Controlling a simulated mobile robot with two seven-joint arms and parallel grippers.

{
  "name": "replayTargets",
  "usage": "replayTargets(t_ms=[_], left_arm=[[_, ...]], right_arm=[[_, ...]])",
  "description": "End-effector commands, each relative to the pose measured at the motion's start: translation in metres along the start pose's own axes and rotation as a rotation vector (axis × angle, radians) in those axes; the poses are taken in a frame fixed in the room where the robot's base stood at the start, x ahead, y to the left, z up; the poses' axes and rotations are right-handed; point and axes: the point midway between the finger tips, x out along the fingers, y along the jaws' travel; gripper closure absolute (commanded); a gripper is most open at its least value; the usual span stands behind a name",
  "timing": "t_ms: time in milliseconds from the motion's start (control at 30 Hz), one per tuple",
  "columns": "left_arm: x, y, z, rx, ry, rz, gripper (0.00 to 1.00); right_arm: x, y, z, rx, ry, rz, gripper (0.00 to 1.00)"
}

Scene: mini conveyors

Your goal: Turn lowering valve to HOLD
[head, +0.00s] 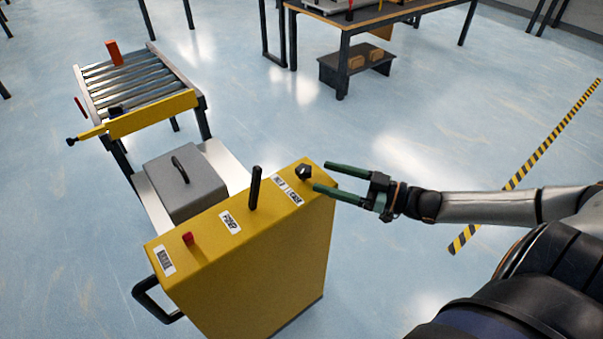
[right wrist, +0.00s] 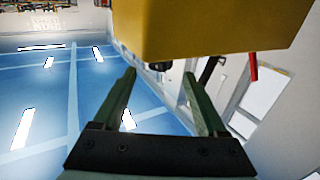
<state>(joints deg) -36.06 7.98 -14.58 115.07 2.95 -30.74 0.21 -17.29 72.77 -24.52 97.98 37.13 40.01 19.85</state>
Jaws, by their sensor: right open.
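The yellow console (head: 265,265) has a small black valve knob (head: 304,172) on its top at the right end. A white label (head: 287,190) that seems to carry two words lies beside the knob; the valve's setting is too small to read. My right gripper (head: 322,176) is open and empty, with its green fingers pointing left at the knob from the right. In the right wrist view a small dark part that looks like the knob (right wrist: 160,66) shows between the fingertips (right wrist: 159,76), below the yellow body. I see no contact. My left gripper is not in view.
The console top also bears a black lever (head: 255,188) and a red button (head: 188,238). A grey case (head: 186,190) and a roller conveyor (head: 140,78) stand behind it. A table (head: 375,15) is at the back. Floor right of the console is clear.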

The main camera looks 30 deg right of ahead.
Motion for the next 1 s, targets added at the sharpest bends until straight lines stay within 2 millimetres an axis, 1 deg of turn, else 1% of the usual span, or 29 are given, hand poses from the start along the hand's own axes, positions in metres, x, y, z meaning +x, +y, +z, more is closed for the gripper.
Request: replayTargets(t_ms=[33,100,300,500,700,967,1000], left_arm=[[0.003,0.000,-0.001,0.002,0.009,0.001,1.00],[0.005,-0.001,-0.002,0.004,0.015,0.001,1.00],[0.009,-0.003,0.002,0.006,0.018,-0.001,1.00],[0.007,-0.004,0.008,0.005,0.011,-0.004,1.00],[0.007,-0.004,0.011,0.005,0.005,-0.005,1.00],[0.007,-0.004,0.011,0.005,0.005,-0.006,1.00],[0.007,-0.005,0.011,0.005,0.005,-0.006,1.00]], right_arm=[[0.008,0.000,0.002,0.000,0.005,0.000,0.25],[0.018,0.000,0.001,-0.002,0.005,-0.001,0.25],[0.044,0.000,0.001,-0.002,0.004,-0.001,0.25],[0.062,0.000,0.001,-0.001,0.001,-0.001,0.25],[0.069,-0.001,0.000,0.000,-0.001,-0.001,0.25],[0.069,-0.001,0.001,0.000,-0.002,0.000,0.25],[0.069,-0.001,0.001,0.000,-0.002,0.000,0.30]])
